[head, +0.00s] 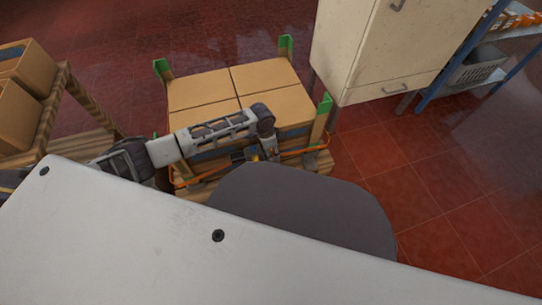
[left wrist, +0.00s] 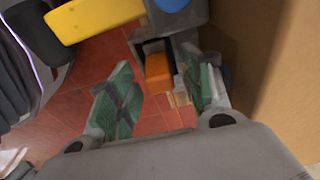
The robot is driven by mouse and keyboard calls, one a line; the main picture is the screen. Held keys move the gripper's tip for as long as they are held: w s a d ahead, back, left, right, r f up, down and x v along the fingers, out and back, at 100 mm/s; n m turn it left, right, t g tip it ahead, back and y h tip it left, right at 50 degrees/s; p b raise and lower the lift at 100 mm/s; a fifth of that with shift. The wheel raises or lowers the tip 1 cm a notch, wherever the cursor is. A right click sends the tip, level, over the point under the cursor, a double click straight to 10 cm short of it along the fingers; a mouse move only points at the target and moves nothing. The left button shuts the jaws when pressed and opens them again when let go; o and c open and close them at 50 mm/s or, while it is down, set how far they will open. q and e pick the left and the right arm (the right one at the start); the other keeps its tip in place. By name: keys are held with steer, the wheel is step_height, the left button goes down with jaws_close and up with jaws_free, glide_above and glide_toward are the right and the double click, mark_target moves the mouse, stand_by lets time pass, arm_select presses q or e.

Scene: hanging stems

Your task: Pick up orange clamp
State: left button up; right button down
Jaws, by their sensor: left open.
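In the left wrist view an orange block-like piece (left wrist: 158,72), which looks like part of the orange clamp, shows between the two green-padded fingers of my left gripper (left wrist: 155,62). The fingers are wide apart, with gaps visible beside the orange piece. Its lower end lies near a small pale wooden piece. In the head view my left gripper (head: 254,155) is at the near side of the stacked boxes, partly hidden by my own arm. Thin orange bars (head: 200,178) run along that side. I cannot tell which orange part there is the clamp. My right gripper is not in view.
Cardboard boxes (head: 265,76) stand on a wooden pallet with green corner posts (head: 285,47). A cardboard wall (left wrist: 275,60) is close on the wrist view's right. A yellow bar (left wrist: 95,18) crosses its top. A cream cabinet (head: 375,45) stands behind; red floor (head: 440,190) is clear at right.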

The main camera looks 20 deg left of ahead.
arm_select(q)
steer(key=shift+c, duration=0.3)
jaws_close()
steer(key=shift+r, duration=0.15)
